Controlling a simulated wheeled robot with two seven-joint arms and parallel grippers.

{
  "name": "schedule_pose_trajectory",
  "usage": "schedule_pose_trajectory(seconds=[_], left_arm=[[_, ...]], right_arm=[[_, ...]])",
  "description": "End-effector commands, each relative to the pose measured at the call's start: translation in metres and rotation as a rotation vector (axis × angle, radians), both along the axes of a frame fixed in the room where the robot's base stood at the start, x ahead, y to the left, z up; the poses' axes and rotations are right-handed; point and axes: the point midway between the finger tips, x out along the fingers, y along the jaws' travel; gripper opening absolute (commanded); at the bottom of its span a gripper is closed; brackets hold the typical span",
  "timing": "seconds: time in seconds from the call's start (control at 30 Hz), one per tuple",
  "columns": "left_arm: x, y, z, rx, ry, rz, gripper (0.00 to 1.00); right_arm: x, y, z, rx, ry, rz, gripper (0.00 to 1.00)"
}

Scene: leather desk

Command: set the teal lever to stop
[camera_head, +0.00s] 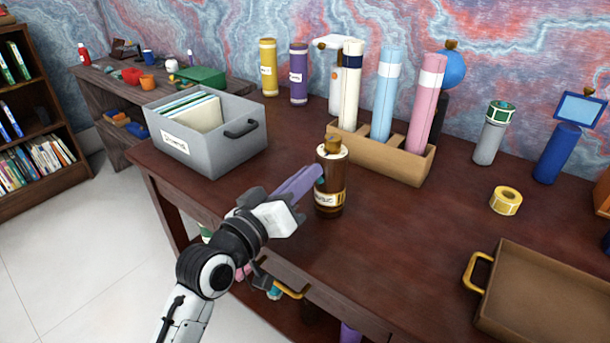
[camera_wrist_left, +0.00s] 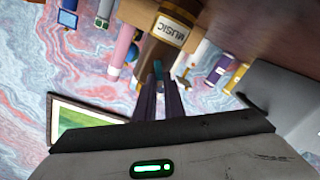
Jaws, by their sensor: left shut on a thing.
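A dark brown cylinder (camera_head: 331,185) with a cream top rim, a wooden knob and a cream label stands upright near the desk's front edge. In the left wrist view the cylinder (camera_wrist_left: 150,47) shows the label word "MUSIC". The teal lever (camera_head: 320,184) sticks out of its left side and is mostly covered by my fingers. It also shows as a small teal piece in the left wrist view (camera_wrist_left: 157,69). My left gripper (camera_head: 315,179), with purple fingers, is shut on the teal lever. No stop mark can be read. My right gripper is not in view.
A grey file box (camera_head: 213,155) stands left of the cylinder. A wooden rack (camera_head: 393,160) with white, blue and pink tubes stands behind it. A tape roll (camera_head: 506,201) and a brown tray (camera_head: 550,290) lie to the right. The desk between cylinder and tray is clear.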

Motion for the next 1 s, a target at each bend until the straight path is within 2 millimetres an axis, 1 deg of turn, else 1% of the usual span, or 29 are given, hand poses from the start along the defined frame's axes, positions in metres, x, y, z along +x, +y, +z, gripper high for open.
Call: schedule_pose_trajectory(seconds=[0.33,0.7,1.0], left_arm=[[-0.003,-0.004,0.006,0.192,-0.119,-0.002,0.00],[-0.006,-0.010,0.007,0.408,-0.259,-0.001,0.00],[-0.008,-0.013,0.006,0.496,-0.318,-0.001,0.00]], right_arm=[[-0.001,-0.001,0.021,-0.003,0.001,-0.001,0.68],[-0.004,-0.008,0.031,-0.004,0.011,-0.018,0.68],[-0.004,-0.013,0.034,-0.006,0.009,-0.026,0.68]])
